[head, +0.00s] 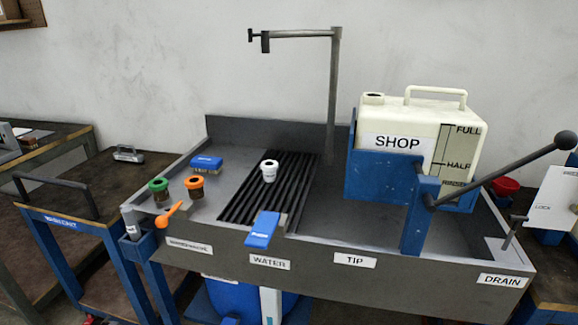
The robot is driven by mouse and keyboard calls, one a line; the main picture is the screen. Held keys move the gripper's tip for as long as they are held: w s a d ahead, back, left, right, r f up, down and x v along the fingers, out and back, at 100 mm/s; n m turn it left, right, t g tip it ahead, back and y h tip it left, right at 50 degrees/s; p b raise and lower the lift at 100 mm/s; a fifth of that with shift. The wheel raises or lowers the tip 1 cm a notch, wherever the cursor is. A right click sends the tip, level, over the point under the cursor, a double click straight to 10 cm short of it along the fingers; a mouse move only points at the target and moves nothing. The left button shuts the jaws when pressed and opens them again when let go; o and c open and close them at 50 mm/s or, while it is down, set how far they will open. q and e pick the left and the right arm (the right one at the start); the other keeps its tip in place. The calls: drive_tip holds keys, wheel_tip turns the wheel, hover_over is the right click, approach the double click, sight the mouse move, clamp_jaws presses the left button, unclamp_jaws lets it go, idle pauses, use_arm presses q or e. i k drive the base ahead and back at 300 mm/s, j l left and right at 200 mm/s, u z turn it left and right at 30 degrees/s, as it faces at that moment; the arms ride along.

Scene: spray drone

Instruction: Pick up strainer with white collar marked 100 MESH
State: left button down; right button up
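A strainer with a white collar (269,169) stands upright on the black ribbed grate (240,207) in the grey sink tray. Its marking is too small to read. Two similar strainers stand to its left on the tray's flat ledge, one with a green collar (158,186) and one with an orange collar (194,183). Neither of my grippers shows in the head view.
A blue block (206,163) and an orange scoop-like tool (170,213) lie near the strainers. A blue lever (263,230) sits at the tray's front rim. A grey pipe (333,100) rises behind; a cream SHOP tank (410,125) on a blue frame stands right.

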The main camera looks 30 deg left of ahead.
sight(269, 167)
drive_tip(key=l+u, duration=0.1)
drive_tip(key=u, duration=0.95)
drive_tip(key=k+j, duration=0.05)
